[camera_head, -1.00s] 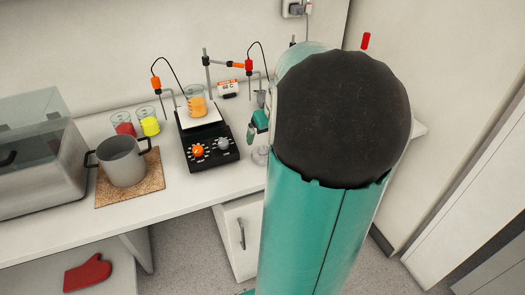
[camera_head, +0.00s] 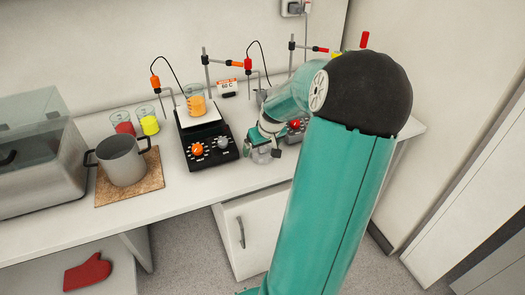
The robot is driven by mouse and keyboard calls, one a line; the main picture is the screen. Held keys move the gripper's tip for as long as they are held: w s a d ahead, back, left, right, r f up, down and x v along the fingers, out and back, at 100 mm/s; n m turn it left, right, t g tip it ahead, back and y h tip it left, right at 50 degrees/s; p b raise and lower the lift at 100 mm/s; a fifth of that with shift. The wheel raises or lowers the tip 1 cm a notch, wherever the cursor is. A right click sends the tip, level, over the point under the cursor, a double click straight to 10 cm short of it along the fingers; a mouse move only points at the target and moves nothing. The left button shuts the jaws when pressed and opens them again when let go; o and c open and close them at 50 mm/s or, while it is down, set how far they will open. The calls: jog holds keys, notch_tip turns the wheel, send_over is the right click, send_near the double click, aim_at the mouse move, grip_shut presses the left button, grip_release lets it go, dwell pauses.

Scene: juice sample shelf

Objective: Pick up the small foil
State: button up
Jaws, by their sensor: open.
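My gripper (camera_head: 263,147) is low over the bench, just right of the front hotplate stirrer, with its jaws apart. Clear glassware (camera_head: 260,157) shows around and below the fingers; I cannot tell whether they touch it. I cannot make out the small foil; it may be too small to see or hidden behind my gripper or arm.
The black hotplate stirrer (camera_head: 212,155) carries a beaker of orange liquid (camera_head: 196,105). A second stirrer (camera_head: 297,128) is partly hidden behind my arm. A grey pot (camera_head: 122,160), red beaker (camera_head: 123,124) and yellow beaker (camera_head: 149,122) stand left. The bench front edge is clear.

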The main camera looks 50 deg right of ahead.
jog(key=c, duration=1)
